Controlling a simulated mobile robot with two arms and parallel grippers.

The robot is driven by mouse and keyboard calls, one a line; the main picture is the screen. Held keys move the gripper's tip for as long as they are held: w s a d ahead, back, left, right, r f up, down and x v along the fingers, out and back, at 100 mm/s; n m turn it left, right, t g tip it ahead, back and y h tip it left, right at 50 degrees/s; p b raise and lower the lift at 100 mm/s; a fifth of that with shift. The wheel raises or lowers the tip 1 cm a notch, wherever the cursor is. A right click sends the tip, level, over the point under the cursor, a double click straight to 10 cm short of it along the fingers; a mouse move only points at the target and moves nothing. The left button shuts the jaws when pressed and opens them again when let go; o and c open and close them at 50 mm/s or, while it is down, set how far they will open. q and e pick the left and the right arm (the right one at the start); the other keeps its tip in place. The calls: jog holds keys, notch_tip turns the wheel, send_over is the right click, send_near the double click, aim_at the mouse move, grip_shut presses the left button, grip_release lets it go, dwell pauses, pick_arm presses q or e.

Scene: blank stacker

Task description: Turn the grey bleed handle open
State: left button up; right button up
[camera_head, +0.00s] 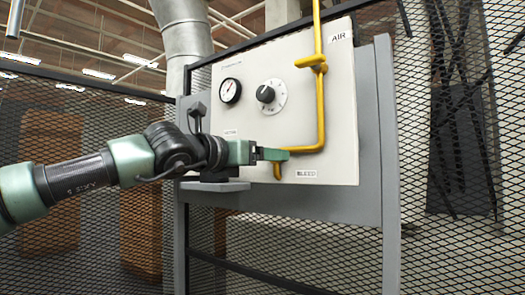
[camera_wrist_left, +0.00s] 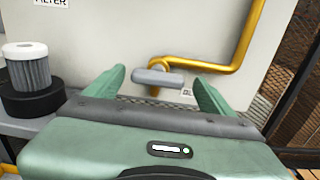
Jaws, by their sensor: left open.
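The grey bleed handle (camera_wrist_left: 158,77) is a short rounded bar in the left wrist view, lying nearly level in front of the yellow pipe. My left gripper (camera_wrist_left: 158,82) is open, with its green fingers spread on either side of the handle; I cannot tell whether either touches it. In the head view my left gripper (camera_head: 272,154) reaches the lower panel near the BLEED label (camera_head: 306,173) and hides the handle. The yellow pipe (camera_head: 320,100) runs down the panel and bends left behind the gripper. My right gripper is not in view.
A grey filter on a black base (camera_wrist_left: 28,75) stands on a shelf at the left. The panel (camera_head: 250,60) carries a pressure gauge (camera_head: 230,90), a round knob (camera_head: 268,95) and a yellow valve lever (camera_head: 311,62). Mesh fencing stands behind and beside the panel.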

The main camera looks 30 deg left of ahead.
pick_arm(q)
jog(key=shift+w+a, duration=0.1)
jog(key=shift+a, duration=0.1)
jog(key=shift+d, duration=0.1)
jog(key=c, duration=1.4)
jog(key=shift+m, duration=0.3)
jog(key=m, duration=1.7)
jog(key=shift+m, duration=0.3)
